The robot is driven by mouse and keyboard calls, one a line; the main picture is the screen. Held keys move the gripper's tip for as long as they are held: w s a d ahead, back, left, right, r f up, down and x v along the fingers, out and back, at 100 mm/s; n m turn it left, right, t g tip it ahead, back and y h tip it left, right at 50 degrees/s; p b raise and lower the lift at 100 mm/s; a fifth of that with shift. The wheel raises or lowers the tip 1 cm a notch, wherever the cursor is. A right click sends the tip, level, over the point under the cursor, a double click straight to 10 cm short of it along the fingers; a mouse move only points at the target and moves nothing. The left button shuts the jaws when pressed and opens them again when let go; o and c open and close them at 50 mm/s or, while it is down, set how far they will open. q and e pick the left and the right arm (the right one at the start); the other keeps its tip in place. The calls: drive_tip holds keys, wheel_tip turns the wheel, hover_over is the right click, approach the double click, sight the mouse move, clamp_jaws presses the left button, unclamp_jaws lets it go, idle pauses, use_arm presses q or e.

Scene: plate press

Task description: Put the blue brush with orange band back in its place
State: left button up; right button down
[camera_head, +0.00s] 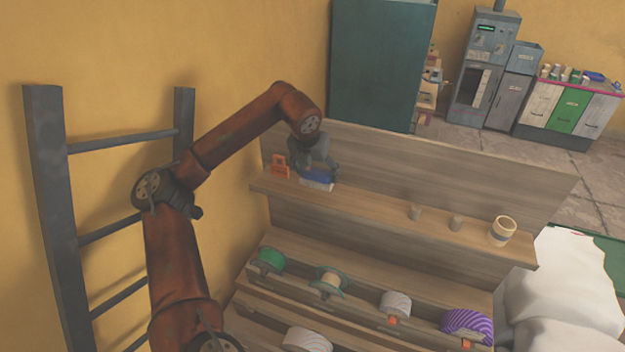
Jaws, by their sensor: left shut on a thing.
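The blue brush (316,177) with pale bristles is at the left end of the upper wooden shelf (370,206). Its orange band cannot be made out. My left gripper (318,170) reaches down from above and is shut on the brush, hiding its upper part. The brush is at or just above the shelf surface; I cannot tell whether it touches. My right gripper is not in view.
An orange object (280,166) stands just left of the brush. Two small grey-brown pegs (415,212) and a tape roll (502,230) are further right. Several spools, including a green one (269,260) and a purple one (467,323), sit below. A dark ladder (60,200) stands left.

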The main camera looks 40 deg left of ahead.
use_arm(q)
drive_tip(key=w+a+f+p, duration=0.1)
drive_tip(key=w+a+f, duration=0.2)
drive_tip(key=w+a+f+p, duration=0.2)
drive_tip(key=w+a+f, duration=0.1)
drive_tip(key=f, duration=0.1)
drive_tip(key=shift+w+a+f+p, duration=0.1)
drive_tip(key=shift+w+a+p, duration=0.15)
drive_tip(key=shift+a+p, duration=0.05)
drive_tip(key=shift+w+a+f, duration=0.25)
drive_tip(key=shift+f, duration=0.2)
wheel_tip(320, 180, down, 3)
drive_tip(key=p, duration=0.2)
drive_tip(key=shift+p, duration=0.3)
drive_tip(key=shift+a+f, duration=0.1)
drive_tip(key=shift+f+b, duration=0.15)
drive_tip(key=shift+b, duration=0.15)
drive_tip(key=o, duration=1.1)
